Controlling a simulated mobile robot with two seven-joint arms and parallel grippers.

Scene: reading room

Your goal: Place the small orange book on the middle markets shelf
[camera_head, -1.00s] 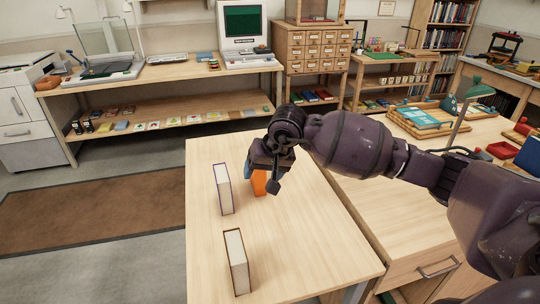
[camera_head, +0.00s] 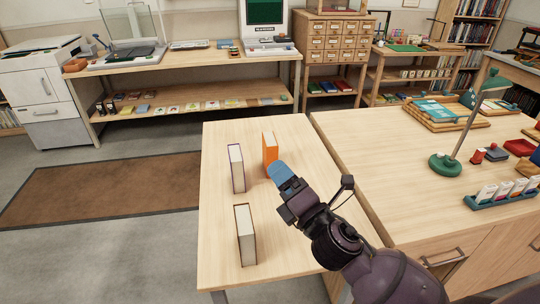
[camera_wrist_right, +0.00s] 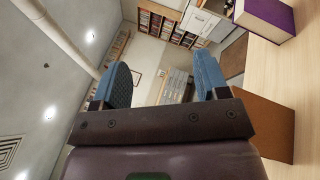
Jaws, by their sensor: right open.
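The small orange book (camera_head: 269,153) stands upright on the light wooden table (camera_head: 215,265), near its far end. In the right wrist view an orange-brown cover (camera_wrist_right: 262,125), likely the same book, is at the right, outside the fingers. My right gripper (camera_head: 282,174) is just in front and to the right of the orange book in the head view, low over the table. Its two blue fingers (camera_wrist_right: 163,80) are apart with nothing between them. Whether a finger touches the book cannot be told. My left gripper is not in view. No shelf marked markets can be made out.
A purple-edged book (camera_head: 237,168) stands left of the orange one, and a dark-edged book (camera_head: 245,235) stands nearer. A wooden desk with a green lamp (camera_head: 445,164) is at the right. A low two-level bench (camera_head: 190,62) stands behind. The table's near left is bare.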

